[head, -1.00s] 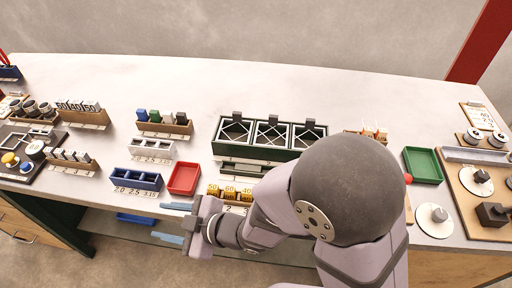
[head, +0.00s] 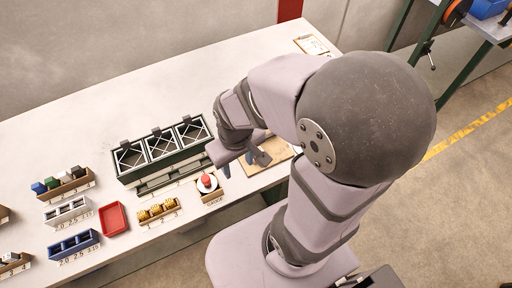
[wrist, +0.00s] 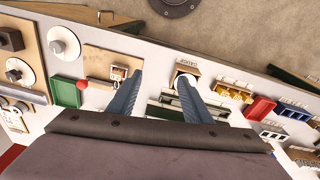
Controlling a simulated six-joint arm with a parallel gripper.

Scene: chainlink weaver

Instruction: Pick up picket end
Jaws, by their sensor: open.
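I cannot single out the picket end for certain in any view. A small pale piece with dark marks (wrist: 118,73) sits on a wooden board (wrist: 100,60) in the wrist view, just left of my left fingertip. My gripper (wrist: 160,78) is open, its two blue-grey fingers apart with nothing between them. In the head view my gripper (head: 238,165) is over the front part of the bench, right of the red-knobbed gauge (head: 207,182). My arm hides part of the bench there.
A dark green frame with crossed-wire bays (head: 118,168) stands left of my gripper. A red tray (head: 113,218), a blue bin (head: 73,245) and a holder of yellow coils (head: 157,211) lie further left. A green tray (wrist: 66,92) shows in the wrist view.

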